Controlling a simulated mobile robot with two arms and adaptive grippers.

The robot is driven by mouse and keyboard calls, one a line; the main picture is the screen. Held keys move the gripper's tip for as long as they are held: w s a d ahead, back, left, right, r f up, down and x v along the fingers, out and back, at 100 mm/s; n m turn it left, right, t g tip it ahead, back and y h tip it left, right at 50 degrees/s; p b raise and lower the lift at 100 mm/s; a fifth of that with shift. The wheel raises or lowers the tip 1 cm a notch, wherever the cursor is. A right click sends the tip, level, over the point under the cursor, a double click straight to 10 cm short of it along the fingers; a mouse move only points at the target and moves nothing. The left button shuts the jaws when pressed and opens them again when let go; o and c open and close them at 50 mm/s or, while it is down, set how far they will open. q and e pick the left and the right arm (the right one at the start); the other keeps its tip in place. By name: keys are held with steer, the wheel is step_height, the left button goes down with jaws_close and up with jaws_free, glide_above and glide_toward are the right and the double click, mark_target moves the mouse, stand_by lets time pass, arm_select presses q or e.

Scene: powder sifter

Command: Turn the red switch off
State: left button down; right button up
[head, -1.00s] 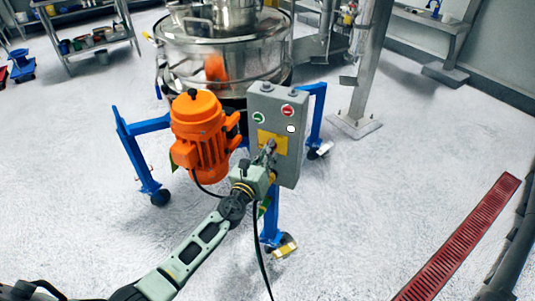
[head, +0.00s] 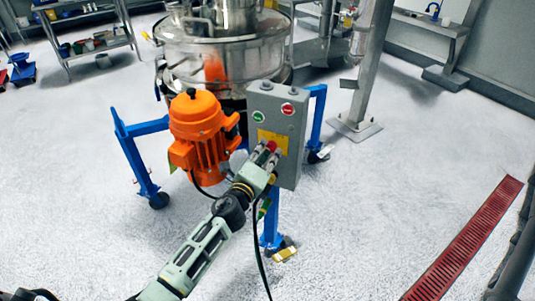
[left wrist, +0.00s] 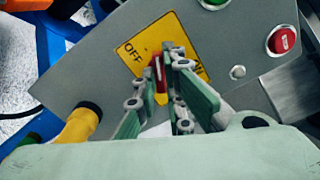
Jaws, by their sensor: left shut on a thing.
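The red switch (head: 271,146) sits on a yellow plate (head: 280,136) on the front of the grey control box (head: 289,103). In the left wrist view the red switch (left wrist: 157,70) shows between the fingers, with a yellow tip below it. "OFF" is readable on the yellow plate (left wrist: 128,52) to its left; the marking on the right is partly covered by a finger. My left gripper (head: 268,151) is at the plate, shut on the red switch; it also fills the middle of the left wrist view (left wrist: 163,73). My right gripper is not in view.
The box also has a green button (head: 258,117), a red button (head: 288,109) and a small grey lamp (head: 291,128). An orange motor (head: 202,130) stands close left of the box, below the steel sifter (head: 225,55). A black cable hangs below.

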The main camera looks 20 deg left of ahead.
arm_select(q)
steer(key=n, duration=0.5)
stand_by(0.5)
steer(key=c, duration=1.8)
jaws_free()
steer(key=shift+c, duration=0.2)
steer(key=shift+s, duration=0.1)
steer(key=s+a, duration=0.1)
steer(key=s, duration=1)
steer(key=shift+s+a, duration=0.15)
steer(key=shift+s, duration=0.25)
steer(key=shift+f, duration=0.15)
